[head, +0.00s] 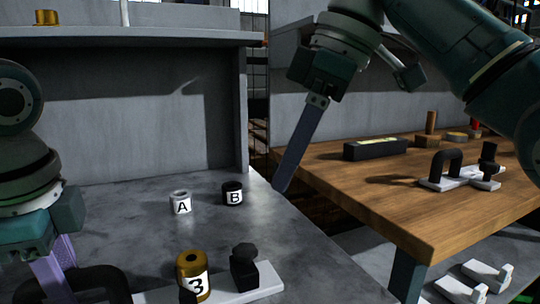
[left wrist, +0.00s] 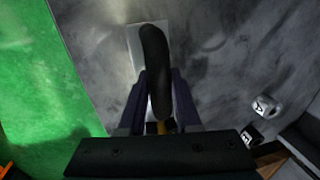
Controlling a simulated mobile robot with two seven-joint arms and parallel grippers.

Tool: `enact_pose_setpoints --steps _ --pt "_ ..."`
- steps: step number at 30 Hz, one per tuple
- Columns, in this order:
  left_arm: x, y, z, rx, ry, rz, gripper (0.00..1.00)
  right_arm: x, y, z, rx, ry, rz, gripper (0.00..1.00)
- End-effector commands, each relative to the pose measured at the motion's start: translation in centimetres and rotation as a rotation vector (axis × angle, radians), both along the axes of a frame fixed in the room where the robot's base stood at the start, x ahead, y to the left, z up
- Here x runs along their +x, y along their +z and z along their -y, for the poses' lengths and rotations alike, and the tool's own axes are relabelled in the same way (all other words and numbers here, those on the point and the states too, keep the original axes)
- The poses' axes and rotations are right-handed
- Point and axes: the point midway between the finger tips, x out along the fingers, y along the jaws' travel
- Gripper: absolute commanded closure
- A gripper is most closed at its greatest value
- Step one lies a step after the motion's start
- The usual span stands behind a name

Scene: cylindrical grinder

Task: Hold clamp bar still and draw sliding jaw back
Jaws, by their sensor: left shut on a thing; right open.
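A clamp with a white base bar (head: 262,279) lies on the grey bench at the bottom of the head view. A black arched handle (head: 92,280) rises from its left part, and a black jaw block with a knob (head: 244,268) stands toward its right end. A brass cylinder marked 3 (head: 193,277) stands between them. My left gripper (head: 58,280) is shut on the arched handle, which shows between its purple fingers in the left wrist view (left wrist: 154,60). My right gripper (head: 281,187) is open and empty, pointing down above the bench's right edge, apart from the jaw.
Small cylinders A (head: 181,203) and B (head: 232,193) stand behind the clamp. A wooden table (head: 370,185) at right holds a second clamp (head: 455,178) and a dark box (head: 375,149). A gap separates bench and table. The bench behind A and B is clear.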

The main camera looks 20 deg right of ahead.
Motion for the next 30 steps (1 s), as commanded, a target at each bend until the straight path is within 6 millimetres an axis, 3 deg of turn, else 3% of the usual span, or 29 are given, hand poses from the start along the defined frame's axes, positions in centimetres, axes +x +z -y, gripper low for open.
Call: enact_pose_setpoints --steps 7,8,16,25,30 --pt "0.0 -0.2 -0.3 0.005 0.004 -0.002 1.00 0.0 -0.1 0.0 0.000 0.000 0.000 0.28" --pt "0.0 -0.2 -0.3 0.005 0.004 -0.002 0.65 0.0 -0.1 0.0 0.000 0.000 0.000 0.28" --pt "0.0 -0.1 -0.1 0.002 0.001 -0.001 0.34 0.0 -0.1 0.0 0.000 0.000 0.000 0.28" --pt "0.0 0.2 0.0 0.000 0.000 0.000 0.33 0.0 -0.1 0.0 0.000 0.000 0.000 0.28" --pt "-0.4 2.3 0.0 -0.002 -0.001 0.003 0.33 0.0 -0.1 0.0 0.000 0.000 0.000 0.28"
